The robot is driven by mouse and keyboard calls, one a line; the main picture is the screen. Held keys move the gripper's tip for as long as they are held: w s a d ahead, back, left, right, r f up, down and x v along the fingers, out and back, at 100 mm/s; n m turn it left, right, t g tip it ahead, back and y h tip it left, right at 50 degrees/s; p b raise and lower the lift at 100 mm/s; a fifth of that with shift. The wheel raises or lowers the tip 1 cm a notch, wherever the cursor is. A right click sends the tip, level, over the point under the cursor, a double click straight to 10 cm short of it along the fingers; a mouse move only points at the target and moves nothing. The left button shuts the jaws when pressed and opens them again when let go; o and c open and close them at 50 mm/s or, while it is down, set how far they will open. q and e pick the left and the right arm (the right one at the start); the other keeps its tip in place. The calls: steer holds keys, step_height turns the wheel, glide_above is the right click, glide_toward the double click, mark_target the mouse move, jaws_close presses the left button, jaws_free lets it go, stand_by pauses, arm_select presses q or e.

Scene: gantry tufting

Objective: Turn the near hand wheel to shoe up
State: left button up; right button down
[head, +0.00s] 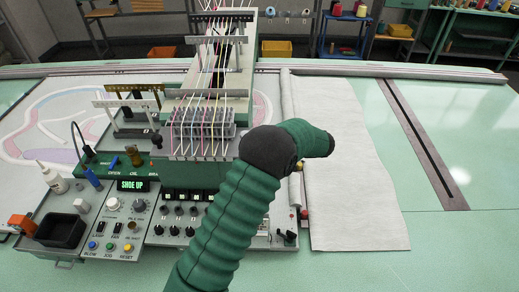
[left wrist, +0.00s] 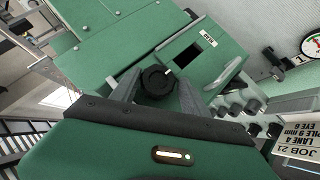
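The hand wheel, a black ribbed knob (left wrist: 157,82) with a white mark, sits on a green machine housing (left wrist: 95,62) in the left wrist view. The two grey fingers of my left gripper (left wrist: 158,90) stand on either side of it. I cannot tell whether they press on it. In the head view a green arm of mine hides that spot, and no fingers show. The green display (head: 131,185) on the control box reads "SHOE UP". My right gripper is in neither view.
The control panel (head: 112,232) with knobs and buttons is at left, with a black bin (head: 60,230) beside it. Colored yarns run to the tufting head (head: 203,130). Pale cloth (head: 350,170) lies right. A round gauge (left wrist: 312,45) and a job card (left wrist: 298,148) are at the wrist view's right.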

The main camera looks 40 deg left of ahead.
arm_select(q)
steer(key=shift+w, duration=0.1)
steer(key=b+v, duration=0.3)
steer(key=v, duration=1.4)
steer(key=shift+b, duration=0.4)
steer(key=shift+a+f, duration=0.15)
steer(key=shift+f, duration=0.05)
